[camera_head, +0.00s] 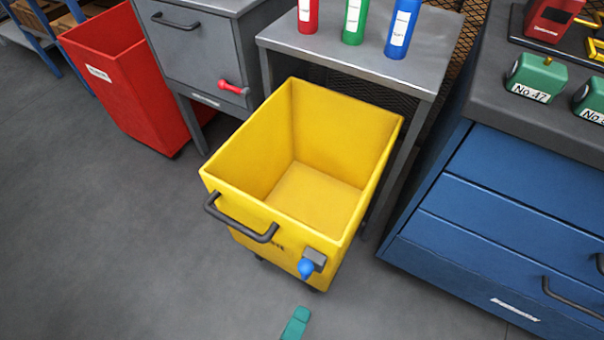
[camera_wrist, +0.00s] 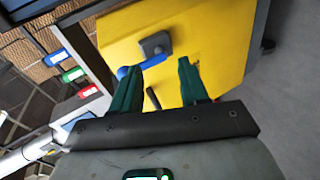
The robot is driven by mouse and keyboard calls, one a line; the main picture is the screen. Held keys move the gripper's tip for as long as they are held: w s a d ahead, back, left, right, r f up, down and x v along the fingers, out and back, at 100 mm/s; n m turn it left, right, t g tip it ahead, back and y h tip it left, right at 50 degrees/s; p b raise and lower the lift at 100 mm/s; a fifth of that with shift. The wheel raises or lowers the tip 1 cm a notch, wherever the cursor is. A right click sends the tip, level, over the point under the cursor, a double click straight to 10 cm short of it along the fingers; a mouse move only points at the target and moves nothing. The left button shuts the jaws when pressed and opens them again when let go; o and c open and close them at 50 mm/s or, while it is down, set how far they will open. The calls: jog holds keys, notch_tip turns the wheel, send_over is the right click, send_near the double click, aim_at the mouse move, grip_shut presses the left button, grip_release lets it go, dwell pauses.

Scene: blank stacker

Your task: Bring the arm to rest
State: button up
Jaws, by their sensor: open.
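My gripper shows in the wrist view (camera_wrist: 160,65) with two green fingers spread apart and nothing between their tips. A small teal part of my gripper (camera_head: 296,323) shows at the bottom edge of the head view, in front of the yellow cart. The yellow cart (camera_head: 290,238) is open-topped and looks empty inside. Its front wall fills much of the wrist view (camera_wrist: 225,40) beyond the fingers. A blue knob (camera_head: 305,269) on a grey block is on that wall; in the wrist view the knob (camera_wrist: 125,71) is partly behind the left finger.
A dark handle (camera_head: 240,222) sticks out from the cart. A red bin (camera_head: 120,80) and grey cabinet (camera_head: 200,60) stand at left. Behind the cart is a grey table (camera_head: 345,45) with bottles. A blue drawer unit (camera_head: 490,235) is at right. Grey floor at lower left is clear.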

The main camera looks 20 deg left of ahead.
jog(key=w+d+f+m+g+h, duration=0.2)
jog(key=d+m+g, duration=0.15)
jog(key=d, duration=0.45)
jog(key=w+d+f+m+g+h, duration=0.1)
jog(key=w+d+f+m+g, duration=0.2)
jog(key=d, duration=0.6)
jog(key=s+d+m+g+y, duration=0.3)
jog(key=s+d+m, duration=0.1)
jog(key=d, duration=0.4)
jog(key=s+d+m+g+y, duration=0.25)
jog(key=s+d+m, duration=0.2)
jog(key=d, duration=0.25)
notch_tip(320, 180, up, 21)
jog(key=w+p, duration=0.1)
jog(key=p, duration=2)
jog(key=shift+a, duration=0.15)
jog(key=shift+f+h, duration=0.1)
jog(key=shift+h, duration=0.15)
